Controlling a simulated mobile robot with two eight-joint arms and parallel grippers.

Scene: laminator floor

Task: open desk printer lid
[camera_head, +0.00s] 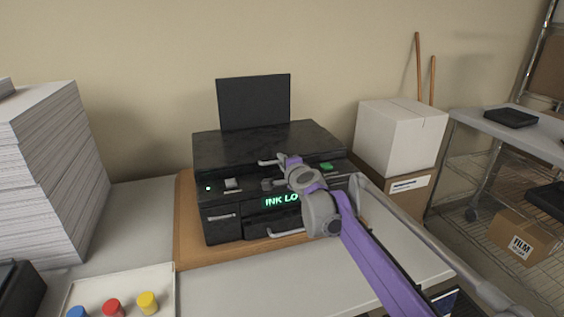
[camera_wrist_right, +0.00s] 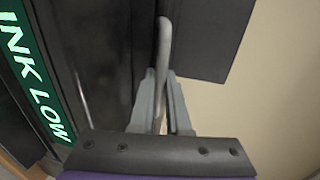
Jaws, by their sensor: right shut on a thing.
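The black desk printer (camera_head: 225,222) stands on a brown mat on the table. Its lid (camera_head: 262,143) lies flat on top, and a dark upright panel (camera_head: 254,102) rises behind it. A green "INK LOW" display glows on the front. My right gripper (camera_head: 277,162) is at the front edge of the lid, shut on the grey lid handle (camera_head: 266,162). In the right wrist view the two fingers (camera_wrist_right: 161,100) close around the handle bar (camera_wrist_right: 163,45), beside the display (camera_wrist_right: 32,75). My right wrist hides part of the printer front. My left gripper is not in view.
A tall paper stack (camera_head: 45,170) stands at the left. A tray (camera_head: 125,285) with blue, red and yellow caps is at the front left. White and brown boxes (camera_head: 400,135) stand to the right of the printer, and a wire shelf (camera_head: 490,140) is beyond them.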

